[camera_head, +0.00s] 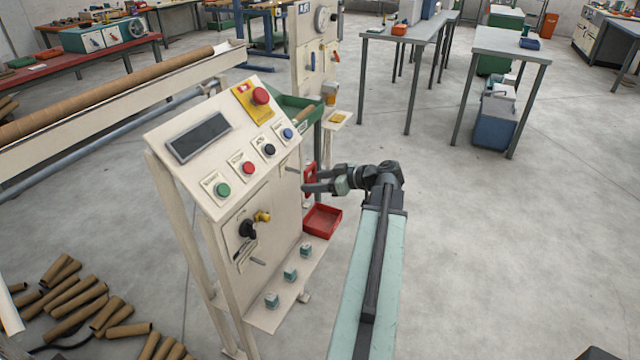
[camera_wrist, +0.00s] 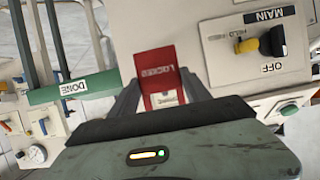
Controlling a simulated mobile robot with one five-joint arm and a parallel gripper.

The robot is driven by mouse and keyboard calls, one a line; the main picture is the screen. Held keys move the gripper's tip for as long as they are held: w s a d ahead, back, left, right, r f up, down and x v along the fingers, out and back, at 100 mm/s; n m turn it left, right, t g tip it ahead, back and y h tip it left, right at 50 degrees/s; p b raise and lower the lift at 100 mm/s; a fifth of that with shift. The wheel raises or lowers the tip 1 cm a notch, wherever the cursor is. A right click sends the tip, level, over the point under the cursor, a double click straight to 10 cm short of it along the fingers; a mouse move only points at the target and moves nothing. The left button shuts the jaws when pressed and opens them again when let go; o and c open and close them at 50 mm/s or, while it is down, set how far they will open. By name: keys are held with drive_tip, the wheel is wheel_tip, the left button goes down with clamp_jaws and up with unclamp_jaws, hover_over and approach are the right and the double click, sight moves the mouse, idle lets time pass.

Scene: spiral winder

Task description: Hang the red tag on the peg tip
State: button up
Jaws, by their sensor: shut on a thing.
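The red tag (camera_wrist: 150,72), with white lettering, is between the two fingers of my gripper (camera_wrist: 160,84) in the wrist view. In the head view the red tag (camera_head: 310,174) shows as a small red patch at the fingertips of my gripper (camera_head: 308,187), just right of the cream machine's panel (camera_head: 275,205). A short thin dark rod (camera_head: 292,169), perhaps the peg, stands out from the panel's upper right, left of the tag. Tag and rod look apart in this view. I cannot make out the rod in the wrist view, nor the tag's hole.
A black MAIN switch (camera_wrist: 272,42) with a yellow part is on the panel. A red tray (camera_head: 322,220) sits below my gripper, and a green DONE bin (camera_head: 292,103) is behind the console. Small teal blocks (camera_head: 290,273) stand on the low shelf. Open floor lies to the right.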

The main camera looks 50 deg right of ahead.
drive_tip(key=shift+w+a+f, duration=0.1)
drive_tip(key=shift+w+a, duration=0.1)
drive_tip(key=shift+w, duration=0.55)
drive_tip(key=shift+w+a+f, duration=0.1)
drive_tip(key=shift+w+a, duration=0.05)
drive_tip(key=shift+w, duration=0.65)
drive_tip(key=shift+w+a, duration=0.2)
drive_tip(key=shift+w, duration=0.55)
drive_tip(key=shift+b+x, duration=0.65)
drive_tip(key=shift+x, duration=0.3)
drive_tip(key=shift+f, duration=0.15)
drive_tip(key=o, duration=1.6)
